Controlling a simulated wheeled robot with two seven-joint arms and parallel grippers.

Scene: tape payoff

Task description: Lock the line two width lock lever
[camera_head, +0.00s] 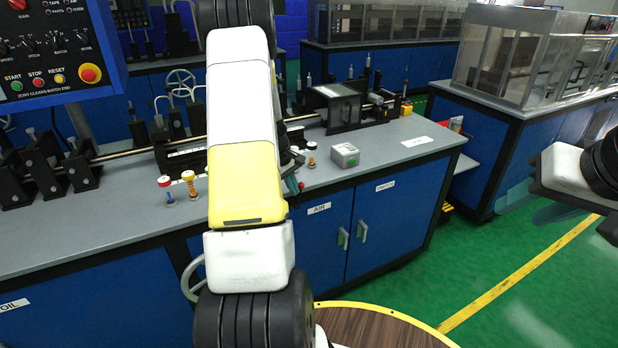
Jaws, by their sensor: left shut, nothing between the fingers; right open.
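My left arm crosses the middle of the view and hides part of the bench. Its gripper (296,184) shows only in part beside the yellow arm link, at the bench's front edge, with teal fingers shut and empty. A small red tip (301,185) shows right at these fingers; I cannot tell whether it is the width lock lever or whether they touch. No lever is clearly marked as line two's. The line machinery (345,105) with a dark-framed window stands behind. My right gripper (535,205) is at the far right over the green floor, teal fingers open, away from the bench.
A control panel (55,45) hangs upper left. A handwheel (190,282) sticks out in front.

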